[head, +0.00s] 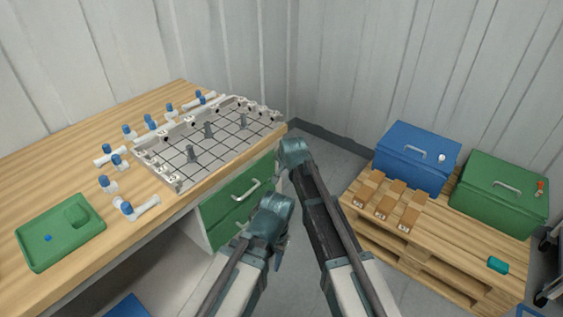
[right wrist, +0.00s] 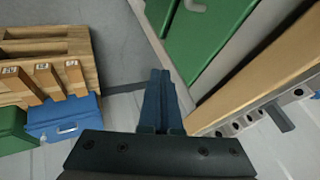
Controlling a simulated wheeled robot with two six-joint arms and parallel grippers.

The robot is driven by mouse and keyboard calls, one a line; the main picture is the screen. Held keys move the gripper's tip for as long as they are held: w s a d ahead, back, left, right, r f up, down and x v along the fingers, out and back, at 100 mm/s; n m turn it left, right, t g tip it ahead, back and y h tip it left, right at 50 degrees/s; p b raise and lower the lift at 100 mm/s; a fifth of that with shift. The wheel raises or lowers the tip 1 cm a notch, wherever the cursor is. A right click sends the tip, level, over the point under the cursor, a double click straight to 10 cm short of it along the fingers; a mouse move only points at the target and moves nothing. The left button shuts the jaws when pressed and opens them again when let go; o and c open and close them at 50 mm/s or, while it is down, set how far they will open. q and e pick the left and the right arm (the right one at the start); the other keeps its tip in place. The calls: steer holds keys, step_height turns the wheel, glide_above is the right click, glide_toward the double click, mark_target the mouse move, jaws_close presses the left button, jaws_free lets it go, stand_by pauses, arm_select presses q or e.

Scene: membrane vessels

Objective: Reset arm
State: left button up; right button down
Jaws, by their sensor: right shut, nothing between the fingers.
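My right gripper (right wrist: 160,75) shows in the right wrist view. Its dark blue fingers are together with nothing between them, over the grey floor between the pallet and the green-drawer cabinet. In the head view both of my arms reach up from the bottom edge and end in teal joints. They stand in front of the cabinet and the floor gap, and no fingers can be made out there. My left gripper is not visible.
The wooden bench (head: 60,165) holds a grey gridded frame (head: 212,140), several blue-capped white fittings and a green tray (head: 60,258). Green drawers (head: 240,190) are below. At right, a pallet (head: 455,255) carries a blue box (head: 415,160), a green box (head: 500,195) and wooden blocks (head: 382,200).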

steer(key=s+d+f+n+g+h, duration=0.1)
steer(key=s+d+f+n+g, duration=0.15)
steer(key=s+d, duration=1)
steer(key=s+d+f+n+g+h, duration=0.15)
steer(key=s+d+n+g, duration=0.25)
steer(key=s+d, duration=0.85)
steer(key=s+a+n, duration=0.2)
steer(key=s+a, duration=0.2)
steer(key=a, duration=0.3)
steer(key=s+a+n, duration=0.1)
steer(key=s+a, duration=0.4)
steer(key=a, duration=0.2)
step_height(320, 180, up, 12)
steer(key=p, duration=1.2)
steer(key=shift+a+g+h, duration=0.35)
steer(key=shift+a+g, duration=0.1)
steer(key=shift+f, duration=0.1)
